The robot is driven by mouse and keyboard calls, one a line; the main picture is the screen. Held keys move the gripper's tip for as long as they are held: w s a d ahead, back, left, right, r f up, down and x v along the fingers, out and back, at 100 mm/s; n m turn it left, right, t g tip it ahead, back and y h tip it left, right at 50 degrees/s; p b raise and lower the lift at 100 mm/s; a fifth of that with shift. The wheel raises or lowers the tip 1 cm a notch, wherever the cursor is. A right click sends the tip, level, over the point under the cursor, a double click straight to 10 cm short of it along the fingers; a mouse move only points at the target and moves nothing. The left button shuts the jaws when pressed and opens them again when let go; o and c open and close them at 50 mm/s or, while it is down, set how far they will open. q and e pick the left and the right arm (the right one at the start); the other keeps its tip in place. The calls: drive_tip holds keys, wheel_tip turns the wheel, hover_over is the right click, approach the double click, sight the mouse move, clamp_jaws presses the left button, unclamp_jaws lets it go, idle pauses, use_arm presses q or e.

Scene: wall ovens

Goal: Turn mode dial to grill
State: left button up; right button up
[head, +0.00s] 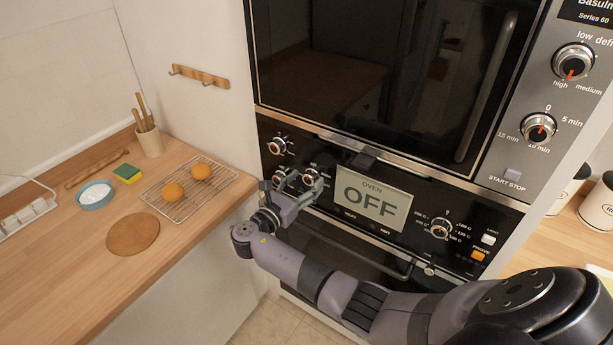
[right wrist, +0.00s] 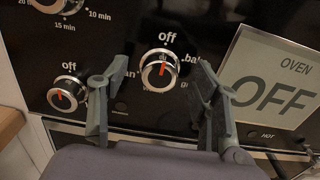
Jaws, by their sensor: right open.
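The mode dial (right wrist: 160,72) is a round silver-rimmed knob with a red pointer, on the black oven panel. In the right wrist view its pointer is up at "off"; partly covered labels sit at its sides. In the head view the dial (head: 311,177) is left of the display, partly behind my gripper. My right gripper (head: 288,187) is open at the panel. In the right wrist view its fingers (right wrist: 158,88) stand either side of the dial, with gaps visible; I cannot tell their depth from it. My left gripper is not in view.
The display (head: 373,202) reads "OVEN OFF". Another dial (right wrist: 66,95) sits close beside the left finger, with a timer dial (head: 278,145) above it. A temperature dial (head: 441,229) is at right. The oven handle (head: 350,243) runs below the panel. A counter (head: 60,260) with a cooling rack (head: 168,208) lies left.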

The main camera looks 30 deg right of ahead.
drive_tip(key=shift+w+d, duration=0.2)
drive_tip(key=shift+d, duration=0.45)
drive_tip(key=shift+c, duration=0.4)
drive_tip(key=c, duration=1)
drive_tip(key=shift+c, duration=0.2)
drive_tip(key=shift+f, duration=0.1)
